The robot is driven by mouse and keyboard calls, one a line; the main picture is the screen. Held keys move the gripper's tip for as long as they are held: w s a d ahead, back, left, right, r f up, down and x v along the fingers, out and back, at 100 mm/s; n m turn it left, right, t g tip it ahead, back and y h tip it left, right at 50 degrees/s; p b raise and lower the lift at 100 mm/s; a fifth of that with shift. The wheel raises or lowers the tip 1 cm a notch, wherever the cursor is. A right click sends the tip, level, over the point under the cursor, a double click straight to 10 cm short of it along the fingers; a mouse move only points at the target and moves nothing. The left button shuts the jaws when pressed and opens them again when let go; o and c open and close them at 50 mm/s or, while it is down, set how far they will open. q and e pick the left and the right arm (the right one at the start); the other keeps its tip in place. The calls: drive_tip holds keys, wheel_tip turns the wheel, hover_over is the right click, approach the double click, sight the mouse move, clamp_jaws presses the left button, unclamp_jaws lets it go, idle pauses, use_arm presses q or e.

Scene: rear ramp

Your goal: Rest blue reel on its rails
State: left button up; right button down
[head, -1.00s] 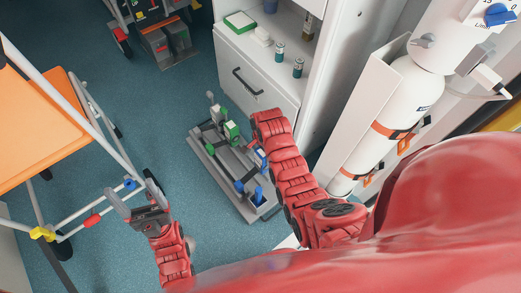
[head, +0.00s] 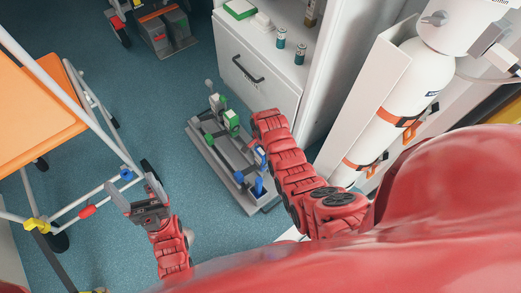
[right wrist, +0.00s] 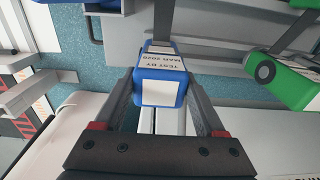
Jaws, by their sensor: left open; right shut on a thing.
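The blue reel (right wrist: 160,88), with a white "TEST BY" label, is between the fingers of my right gripper (right wrist: 161,78) in the right wrist view. The gripper is shut on it. In the head view the reel (head: 261,155) shows partly beside my right forearm, over the right side of a grey rack (head: 225,170) with rails and blue and green uprights. I cannot tell whether the reel touches the rails. My left gripper (head: 138,196) is open and empty, left of the rack and well apart from it.
A green reel (right wrist: 290,82) sits beside the blue one in the right wrist view. A white drawer cabinet (head: 255,75) stands behind the rack. A white gas cylinder (head: 405,85) is at right. An orange-seated trolley (head: 35,120) is close to my left gripper. Blue floor (head: 165,110) is clear between.

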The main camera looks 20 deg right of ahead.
drive_tip(key=shift+f, duration=0.1)
unclamp_jaws()
wheel_tip(320, 180, up, 18)
drive_tip(key=p, duration=0.5)
drive_tip(key=shift+s+a+f, duration=0.15)
drive_tip(key=shift+a+f, duration=0.1)
